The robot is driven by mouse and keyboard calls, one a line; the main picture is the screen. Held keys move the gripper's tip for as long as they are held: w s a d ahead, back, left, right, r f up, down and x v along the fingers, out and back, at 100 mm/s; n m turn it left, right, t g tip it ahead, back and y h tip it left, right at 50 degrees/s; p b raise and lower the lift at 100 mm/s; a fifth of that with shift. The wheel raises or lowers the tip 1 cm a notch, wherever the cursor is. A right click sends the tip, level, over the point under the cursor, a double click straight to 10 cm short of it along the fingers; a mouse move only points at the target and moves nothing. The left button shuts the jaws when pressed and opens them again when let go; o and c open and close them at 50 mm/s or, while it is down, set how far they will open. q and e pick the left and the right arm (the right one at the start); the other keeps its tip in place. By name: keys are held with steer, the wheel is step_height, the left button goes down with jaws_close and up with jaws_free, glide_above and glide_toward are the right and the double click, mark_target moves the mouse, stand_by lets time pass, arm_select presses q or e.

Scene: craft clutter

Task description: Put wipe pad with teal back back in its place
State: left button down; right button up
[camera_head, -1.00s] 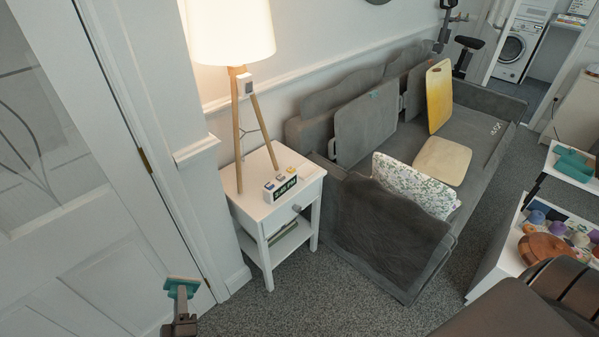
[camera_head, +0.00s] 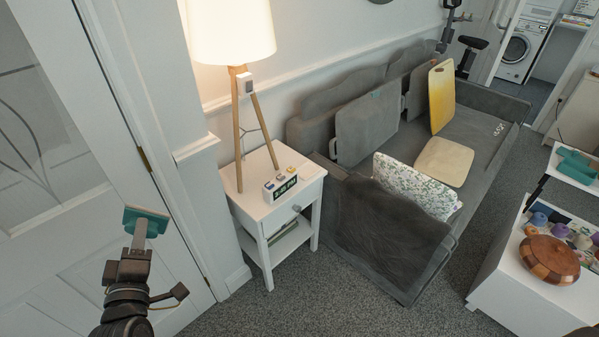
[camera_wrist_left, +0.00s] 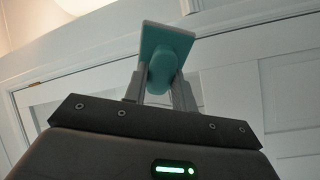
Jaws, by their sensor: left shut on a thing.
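The wipe pad with the teal back (camera_head: 148,216) is held up in front of the white door at the left of the head view. My left gripper (camera_head: 137,250) is shut on its teal grip, below the flat head. In the left wrist view the pad (camera_wrist_left: 166,42) stands out beyond the fingertips (camera_wrist_left: 160,88), with its teal side and a pale edge showing. My right gripper is not in view. I cannot tell which spot is the pad's own place.
A white nightstand (camera_head: 248,213) with a tripod lamp (camera_head: 232,40) and a small clock (camera_head: 281,189) stands right of the arm. A grey sofa (camera_head: 470,140) is beyond it. At right, a low white table holds a wooden bowl (camera_head: 549,259); teal items (camera_head: 577,166) lie behind.

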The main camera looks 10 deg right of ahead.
arm_select(q)
steer(key=s+f, duration=0.3)
steer(key=s, duration=0.5)
steer(key=shift+s+d+f, duration=0.15)
steer(key=shift+s+f, duration=0.05)
steer(key=shift+s, duration=0.15)
